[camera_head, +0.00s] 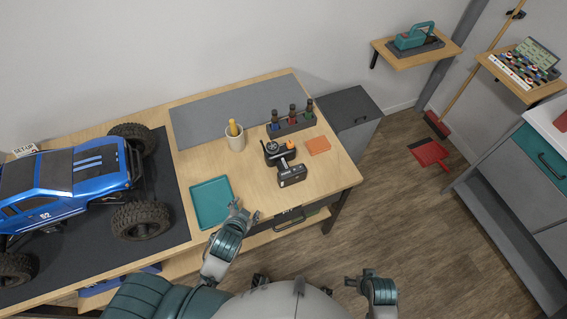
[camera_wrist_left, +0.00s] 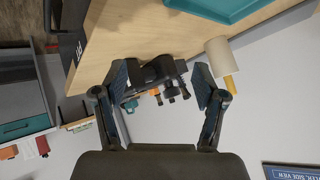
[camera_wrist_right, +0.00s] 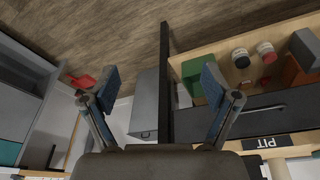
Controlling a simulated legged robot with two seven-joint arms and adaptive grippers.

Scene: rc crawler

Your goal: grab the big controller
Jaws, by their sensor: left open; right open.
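The black controller (camera_head: 291,174), with a round wheel and a boxy base, lies on the wooden workbench near its right end. My left gripper (camera_head: 244,211) is open and empty at the bench's front edge, to the left of and nearer than the controller. In the left wrist view the dark controller (camera_wrist_left: 158,71) shows between the open fingers, apart from them and farther off. My right gripper (camera_head: 366,280) is open and empty over the floor, right of the bench. In the right wrist view an open drawer with small items (camera_wrist_right: 245,105) lies beyond its fingers.
A teal tray (camera_head: 211,203) lies left of the controller. A blue truck (camera_head: 70,182) fills the left of the bench.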

